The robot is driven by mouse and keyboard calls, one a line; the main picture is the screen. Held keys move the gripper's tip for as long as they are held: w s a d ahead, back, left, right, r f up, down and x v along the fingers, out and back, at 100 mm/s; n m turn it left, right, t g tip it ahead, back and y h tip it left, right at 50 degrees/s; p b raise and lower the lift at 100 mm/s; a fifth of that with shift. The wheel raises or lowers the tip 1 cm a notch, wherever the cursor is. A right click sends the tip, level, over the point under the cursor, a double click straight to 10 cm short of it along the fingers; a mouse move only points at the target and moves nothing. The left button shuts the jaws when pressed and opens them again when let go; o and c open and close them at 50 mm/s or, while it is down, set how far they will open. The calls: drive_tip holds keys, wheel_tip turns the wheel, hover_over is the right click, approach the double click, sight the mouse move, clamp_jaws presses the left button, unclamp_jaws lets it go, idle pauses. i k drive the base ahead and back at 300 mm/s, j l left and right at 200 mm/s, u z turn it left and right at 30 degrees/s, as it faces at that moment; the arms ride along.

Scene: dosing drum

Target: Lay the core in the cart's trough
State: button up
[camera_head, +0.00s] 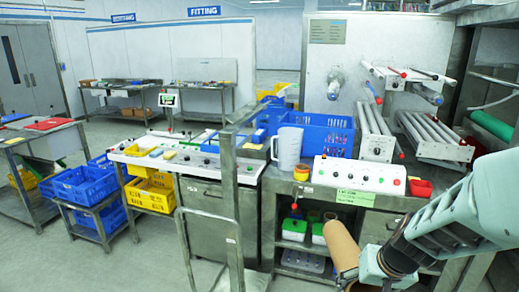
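The core (340,246), a brown cardboard-like tube, is at the lower middle right, tilted, with its upper end leaning left. My gripper (361,268) meets the lower part of the core from the right and appears shut on it. The fingertips are largely hidden, and the core's lower end runs close to the bottom edge of the picture. A metal tube frame with a bent handle (208,212), which may belong to the cart, stands left of the core at the bottom centre. I cannot make out a trough.
Floor shows at the lower left.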

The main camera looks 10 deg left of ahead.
sight(239, 121)
drive_tip(key=k+u, duration=0.35)
drive_tip(key=j+u, duration=0.2)
drive_tip(key=u, duration=1.75)
drive_tip(key=i+l, duration=0.25)
drive_tip(key=i, duration=0.25)
drive_tip(key=i+l, duration=0.2)
drive_tip(key=i, duration=0.35)
drive_tip(key=i+l, duration=0.25)
drive_tip(key=i, duration=0.25)
drive_tip(key=i+l+z, duration=0.1)
drive_tip(key=i+z, duration=0.25)
drive_tip(key=i, duration=0.4)
drive_tip(key=i+z, duration=0.15)
drive_tip(key=z, duration=0.35)
drive_tip(key=i+z, duration=0.2)
drive_tip(key=z, duration=0.3)
